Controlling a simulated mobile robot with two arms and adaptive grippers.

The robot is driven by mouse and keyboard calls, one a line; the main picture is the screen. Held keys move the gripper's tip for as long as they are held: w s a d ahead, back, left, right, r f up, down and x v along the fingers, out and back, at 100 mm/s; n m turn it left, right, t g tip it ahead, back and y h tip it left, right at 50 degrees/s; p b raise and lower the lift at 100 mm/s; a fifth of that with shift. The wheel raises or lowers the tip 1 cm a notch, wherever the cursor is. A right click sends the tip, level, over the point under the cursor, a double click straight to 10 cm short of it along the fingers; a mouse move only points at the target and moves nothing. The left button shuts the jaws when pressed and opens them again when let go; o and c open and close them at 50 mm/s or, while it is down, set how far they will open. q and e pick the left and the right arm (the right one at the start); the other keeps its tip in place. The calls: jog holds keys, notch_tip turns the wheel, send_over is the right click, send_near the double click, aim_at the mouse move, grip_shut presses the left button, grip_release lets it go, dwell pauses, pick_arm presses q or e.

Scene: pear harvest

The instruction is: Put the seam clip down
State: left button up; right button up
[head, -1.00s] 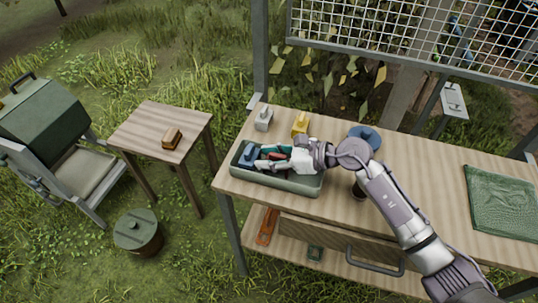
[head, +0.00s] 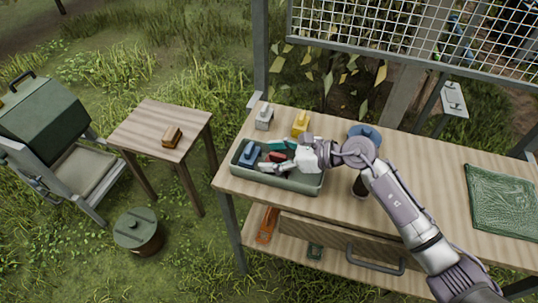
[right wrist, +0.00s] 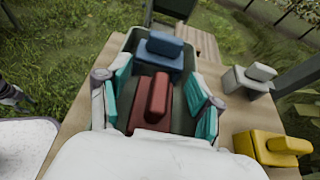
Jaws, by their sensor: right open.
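A red block-shaped clip (head: 277,156), which I take for the seam clip, lies in the green-grey tray (head: 300,187) on the workbench. My right gripper (head: 276,157) is open over the tray. In the right wrist view the red clip (right wrist: 156,100) sits between the two spread teal finger pads (right wrist: 160,98), with visible gaps on both sides. A blue clip (head: 250,154) lies beside it, at the tray's left end; it also shows in the right wrist view (right wrist: 165,50). My left gripper is not in view.
A grey clip (head: 264,118) and a yellow clip (head: 300,124) stand behind the tray. A blue round thing (head: 365,134) and a green mat (head: 503,202) are on the bench. A brown block (head: 172,137) lies on the side table (head: 150,115). The bench's right middle is clear.

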jog(key=b+v, duration=0.1)
jog(key=v, duration=0.9)
jog(key=shift+b, duration=0.35)
jog(key=shift+s+d+r, duration=0.15)
jog(key=shift+d+r, duration=0.1)
jog(key=shift+d, duration=0.2)
